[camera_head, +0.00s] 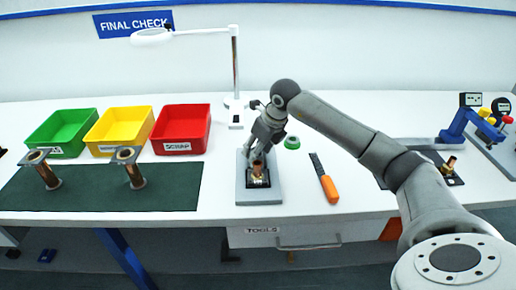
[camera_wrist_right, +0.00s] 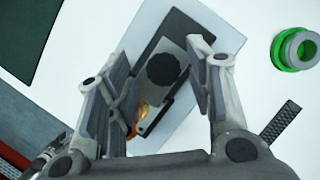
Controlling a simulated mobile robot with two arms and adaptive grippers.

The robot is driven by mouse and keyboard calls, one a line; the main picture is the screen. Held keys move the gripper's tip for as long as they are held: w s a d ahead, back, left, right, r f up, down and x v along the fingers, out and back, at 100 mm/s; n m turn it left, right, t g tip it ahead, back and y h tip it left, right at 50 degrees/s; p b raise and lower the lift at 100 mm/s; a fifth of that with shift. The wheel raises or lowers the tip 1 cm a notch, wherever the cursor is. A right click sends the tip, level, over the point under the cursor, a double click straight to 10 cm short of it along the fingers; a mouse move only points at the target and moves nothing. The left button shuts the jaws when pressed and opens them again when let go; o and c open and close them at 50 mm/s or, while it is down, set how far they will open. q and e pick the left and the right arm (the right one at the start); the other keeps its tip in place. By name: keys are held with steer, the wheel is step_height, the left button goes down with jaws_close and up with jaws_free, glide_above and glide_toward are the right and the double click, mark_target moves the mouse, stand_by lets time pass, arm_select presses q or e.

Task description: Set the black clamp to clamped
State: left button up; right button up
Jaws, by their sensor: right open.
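The black clamp shows in the right wrist view as a round black knob (camera_wrist_right: 163,68) on a dark block, over a grey plate (camera_wrist_right: 206,28). In the head view the grey plate (camera_head: 242,190) lies near the table's front edge, and my gripper hides much of the clamp. A copper-coloured part (camera_head: 258,178) sits on the black base there. My right gripper (camera_head: 258,158) is over the plate. In its wrist view the right gripper (camera_wrist_right: 158,95) is open, with the knob seen between its fingers. Whether they touch it, I cannot tell. My left gripper is not in view.
A green ring (camera_head: 292,142) and an orange-handled file (camera_head: 329,189) lie right of the plate. A lamp stand (camera_head: 235,105) is behind it. Green, yellow and red (camera_head: 181,130) bins stand left, behind a dark green mat (camera_head: 90,195) with two metal parts. Gauges stand far right.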

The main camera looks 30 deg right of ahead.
steer(key=v, duration=1.2)
steer(key=shift+s+f, duration=0.1)
